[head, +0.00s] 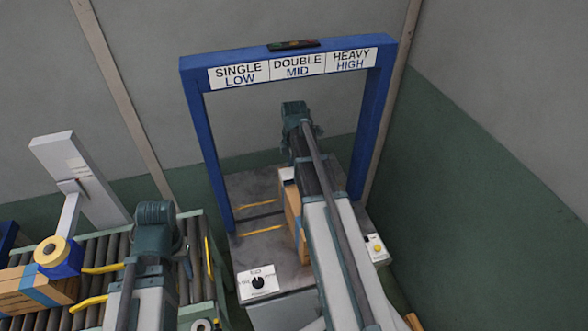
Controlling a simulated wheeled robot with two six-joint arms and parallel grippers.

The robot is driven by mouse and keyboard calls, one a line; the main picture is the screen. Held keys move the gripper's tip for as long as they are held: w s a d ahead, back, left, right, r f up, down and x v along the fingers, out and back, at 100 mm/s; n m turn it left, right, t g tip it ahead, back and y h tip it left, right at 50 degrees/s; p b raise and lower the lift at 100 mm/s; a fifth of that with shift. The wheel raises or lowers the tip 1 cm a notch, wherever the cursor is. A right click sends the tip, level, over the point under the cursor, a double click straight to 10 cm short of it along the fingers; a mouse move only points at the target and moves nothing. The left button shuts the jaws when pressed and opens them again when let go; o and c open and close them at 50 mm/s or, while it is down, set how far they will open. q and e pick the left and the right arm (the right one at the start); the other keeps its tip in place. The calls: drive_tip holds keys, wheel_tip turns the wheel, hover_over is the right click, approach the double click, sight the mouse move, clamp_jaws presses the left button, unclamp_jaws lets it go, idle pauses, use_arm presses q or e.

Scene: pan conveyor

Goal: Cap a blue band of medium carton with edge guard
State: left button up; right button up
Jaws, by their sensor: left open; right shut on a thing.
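A brown carton (15,288) with a blue band (38,286) around it lies on the roller conveyor at the lower left, cut off by the picture edge. My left gripper (80,289) has its two yellow fingers apart, to the right of this carton and apart from it. Another brown carton (291,208) stands on the grey table under the blue arch, largely covered by my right arm. My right gripper is hidden behind my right arm. I cannot make out an edge guard for sure.
The blue arch (219,160) carries signs for single low, double mid and heavy high.

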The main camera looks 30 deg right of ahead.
drive_tip(key=shift+f+b, duration=0.9)
drive_tip(key=shift+f, duration=0.1)
drive_tip(key=o, duration=1.4)
drive_tip(key=shift+r, duration=0.15)
wheel_tip(320, 180, up, 7)
drive_tip(key=p, duration=0.7)
drive_tip(key=shift+r+p, duration=0.2)
drive_tip(key=shift+p, duration=0.15)
